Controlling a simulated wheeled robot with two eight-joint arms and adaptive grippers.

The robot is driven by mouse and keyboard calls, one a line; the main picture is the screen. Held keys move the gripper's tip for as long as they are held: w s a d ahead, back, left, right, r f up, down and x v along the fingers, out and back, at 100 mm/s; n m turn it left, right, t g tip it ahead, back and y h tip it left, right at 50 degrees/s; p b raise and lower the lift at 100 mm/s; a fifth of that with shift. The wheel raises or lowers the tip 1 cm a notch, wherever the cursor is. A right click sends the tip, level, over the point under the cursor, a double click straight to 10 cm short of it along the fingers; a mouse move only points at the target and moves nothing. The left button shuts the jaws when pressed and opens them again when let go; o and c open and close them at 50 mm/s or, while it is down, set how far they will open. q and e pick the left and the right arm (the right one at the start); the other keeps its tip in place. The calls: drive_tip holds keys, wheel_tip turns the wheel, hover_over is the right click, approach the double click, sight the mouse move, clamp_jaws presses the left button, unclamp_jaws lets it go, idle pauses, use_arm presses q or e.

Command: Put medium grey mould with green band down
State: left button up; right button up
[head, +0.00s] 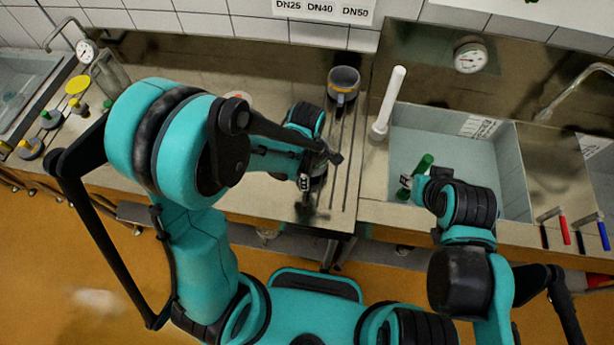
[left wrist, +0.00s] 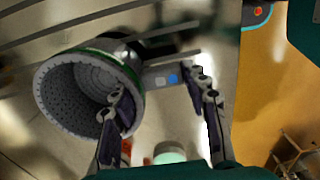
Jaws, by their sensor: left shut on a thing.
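The grey mould with the green band (left wrist: 75,95) is tilted in the left wrist view, its perforated inside facing the camera. My left gripper (left wrist: 162,98) is shut on it, one finger overlapping the near rim and the other to its right. In the head view my left gripper (head: 306,184) is over the drainer's front part, and my arm mostly hides the mould. My right gripper (head: 405,187) is at the sink's front left, beside a green-handled tool (head: 424,163); its jaws are unclear.
A grey mould with a yellow band (head: 343,82) stands at the back of the grooved drainer (head: 352,135). A white upright rod (head: 389,100) stands by the sink (head: 510,165). Weights and a yellow disc (head: 77,84) are left. Red and blue tools (head: 564,230) are right.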

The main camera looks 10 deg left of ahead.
use_arm(q)
drive_tip(key=shift+w+f, duration=0.1)
drive_tip(key=shift+f, duration=0.6)
drive_tip(key=shift+r, duration=0.1)
drive_tip(key=o, duration=1.3)
